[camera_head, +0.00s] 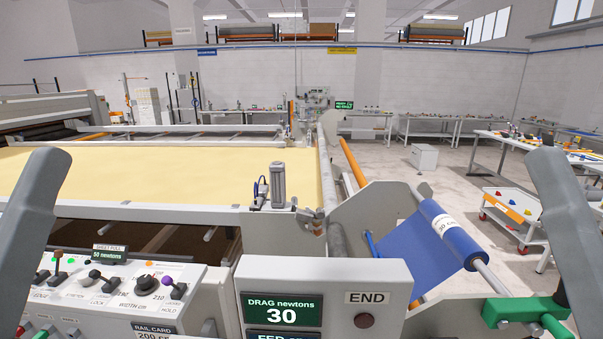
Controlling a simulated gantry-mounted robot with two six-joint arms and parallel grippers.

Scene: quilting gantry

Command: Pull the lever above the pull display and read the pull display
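A small dark display with green text (109,254) stands at the back of the control panel at lower left. Its top line seems to read "SHEET PULL", and below it "50 newtons". A lever with a dark brown knob (57,257) stands upright on the panel left of this display. A larger green display (281,311) on the front box reads "DRAG newtons 30". Another display below it is cut off by the picture's bottom edge. Grey links of my arms show at the left and right edges. Neither gripper is in view.
The panel (205,290) also carries a black dial (147,284) and several small knobs. A blue roll (453,235) and green clamp (528,311) are at right. Yellow sheet (170,175) lies behind.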

